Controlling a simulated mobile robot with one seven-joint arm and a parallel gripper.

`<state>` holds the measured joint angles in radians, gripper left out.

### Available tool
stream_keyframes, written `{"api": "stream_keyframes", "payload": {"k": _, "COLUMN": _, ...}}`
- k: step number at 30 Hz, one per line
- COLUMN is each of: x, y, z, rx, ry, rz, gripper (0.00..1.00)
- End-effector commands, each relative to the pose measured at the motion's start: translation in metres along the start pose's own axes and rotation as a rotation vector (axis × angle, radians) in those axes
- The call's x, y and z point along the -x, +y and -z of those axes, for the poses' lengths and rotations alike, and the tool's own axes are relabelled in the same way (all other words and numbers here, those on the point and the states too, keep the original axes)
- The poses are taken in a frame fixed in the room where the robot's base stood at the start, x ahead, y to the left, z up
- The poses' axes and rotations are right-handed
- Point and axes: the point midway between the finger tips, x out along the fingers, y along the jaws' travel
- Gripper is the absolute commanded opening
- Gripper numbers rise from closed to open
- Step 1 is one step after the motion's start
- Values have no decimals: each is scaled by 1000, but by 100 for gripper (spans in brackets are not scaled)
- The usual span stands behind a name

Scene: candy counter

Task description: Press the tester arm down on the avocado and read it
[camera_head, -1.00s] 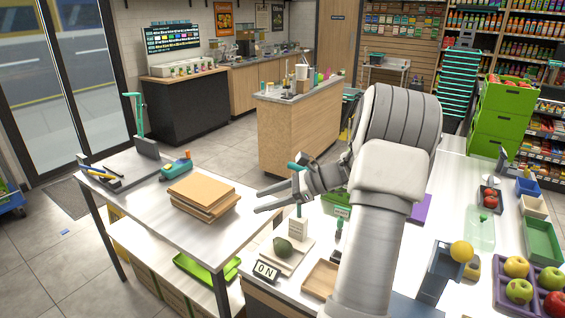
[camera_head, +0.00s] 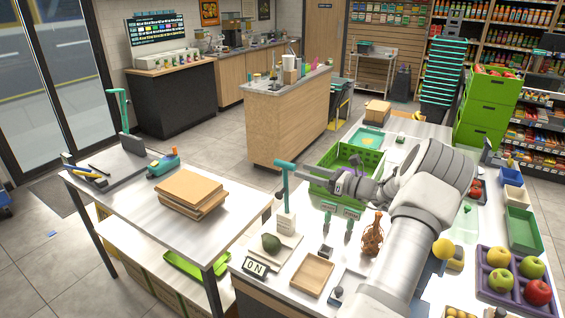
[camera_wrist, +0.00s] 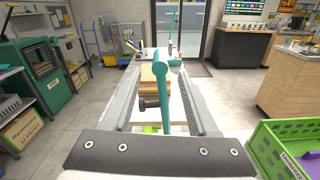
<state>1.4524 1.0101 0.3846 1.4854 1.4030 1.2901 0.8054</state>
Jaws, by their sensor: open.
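The dark green avocado (camera_head: 271,243) lies on the pale base of the tester (camera_head: 287,222). The tester has a white body with a raised teal arm (camera_head: 284,180). My gripper (camera_head: 312,176) is just right of the teal arm in the head view, near the height of its upper part. In the wrist view the teal arm (camera_wrist: 161,90) appears between the two spread fingers of my gripper (camera_wrist: 160,84); contact is not visible. The avocado is hidden in the wrist view.
An ON sign (camera_head: 256,267) stands in front of the avocado. A wooden tray (camera_head: 313,274) and a brown bottle (camera_head: 373,236) are to its right. A green crate (camera_head: 345,165) stands behind my gripper. A side table (camera_head: 128,195) on the left holds brown boxes.

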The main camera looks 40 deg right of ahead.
Motion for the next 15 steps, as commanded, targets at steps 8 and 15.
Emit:
{"api": "stream_keyframes", "payload": {"k": 8, "x": -59, "y": 1, "z": -2, "rx": 0, "ry": 1, "rz": -3, "gripper": 59}}
{"api": "stream_keyframes", "payload": {"k": 15, "x": -84, "y": 0, "z": -1, "rx": 1, "ry": 1, "rz": -1, "gripper": 59}}
